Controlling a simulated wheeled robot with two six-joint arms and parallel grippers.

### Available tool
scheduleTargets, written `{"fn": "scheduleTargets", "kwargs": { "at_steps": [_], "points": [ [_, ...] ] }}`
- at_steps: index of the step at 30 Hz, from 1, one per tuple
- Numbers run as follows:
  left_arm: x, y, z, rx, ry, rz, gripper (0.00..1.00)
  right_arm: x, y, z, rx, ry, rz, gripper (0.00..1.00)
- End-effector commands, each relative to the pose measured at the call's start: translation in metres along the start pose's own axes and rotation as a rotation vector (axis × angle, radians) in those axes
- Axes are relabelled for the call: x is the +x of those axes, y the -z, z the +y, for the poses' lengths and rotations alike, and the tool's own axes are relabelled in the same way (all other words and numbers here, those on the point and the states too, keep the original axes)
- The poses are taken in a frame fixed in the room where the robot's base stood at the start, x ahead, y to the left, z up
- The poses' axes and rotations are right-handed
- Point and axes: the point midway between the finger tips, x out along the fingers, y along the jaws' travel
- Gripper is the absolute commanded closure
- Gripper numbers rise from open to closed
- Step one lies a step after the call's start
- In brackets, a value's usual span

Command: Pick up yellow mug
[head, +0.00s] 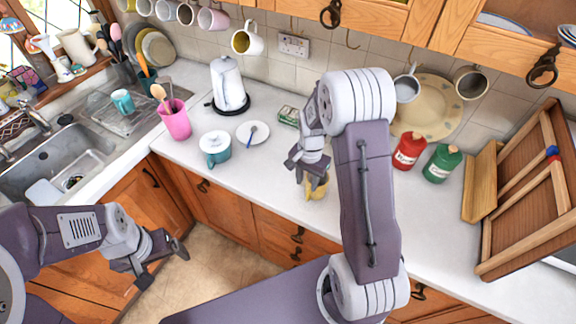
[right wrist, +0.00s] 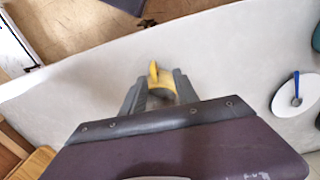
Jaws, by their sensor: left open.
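The yellow mug (head: 318,188) stands on the white worktop near its front edge, partly hidden by my right gripper (head: 308,164). In the right wrist view the yellow mug (right wrist: 162,80) sits between the two fingers of my right gripper (right wrist: 160,88), with its handle pointing away from the gripper. The fingers lie close along both sides of it. I cannot tell whether they press on it. My left gripper (head: 160,262) is open and empty, low at the left in front of the cupboards, well away from the mug.
A teal-and-white pot (head: 215,148), a plate with a blue spoon (head: 253,133) and a white kettle (head: 228,85) stand left of the mug. Red (head: 409,151) and green (head: 442,164) canisters stand to the right, beside a wooden rack (head: 525,190). Mugs hang above.

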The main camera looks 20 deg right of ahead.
Motion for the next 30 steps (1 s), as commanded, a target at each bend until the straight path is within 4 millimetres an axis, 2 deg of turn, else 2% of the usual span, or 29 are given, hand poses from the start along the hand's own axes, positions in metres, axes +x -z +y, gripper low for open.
{"fn": "scheduleTargets", "kwargs": {
  "at_steps": [5, 12, 18, 22, 25, 30],
  "points": [
    [-0.002, -0.001, 0.000, 0.000, 0.000, -0.001, 0.16, 0.002, 0.002, 0.001, 0.013, -0.003, -0.003, 0.64],
    [-0.012, 0.001, 0.000, 0.000, 0.000, -0.001, 0.16, 0.035, 0.001, 0.001, 0.011, -0.004, -0.004, 0.64],
    [-0.016, 0.001, 0.000, 0.000, 0.000, -0.001, 0.16, 0.045, 0.001, 0.001, 0.010, -0.004, -0.005, 0.64],
    [-0.028, 0.003, 0.001, 0.000, 0.000, 0.000, 0.16, 0.066, 0.002, 0.001, 0.010, -0.005, -0.005, 0.64],
    [-0.030, 0.003, 0.001, 0.000, 0.000, 0.000, 0.16, 0.083, 0.002, 0.000, 0.010, -0.004, -0.004, 0.64],
    [-0.029, 0.003, 0.001, 0.000, 0.000, -0.001, 0.16, 0.091, 0.003, -0.001, 0.010, -0.001, -0.001, 0.64]
  ]
}}
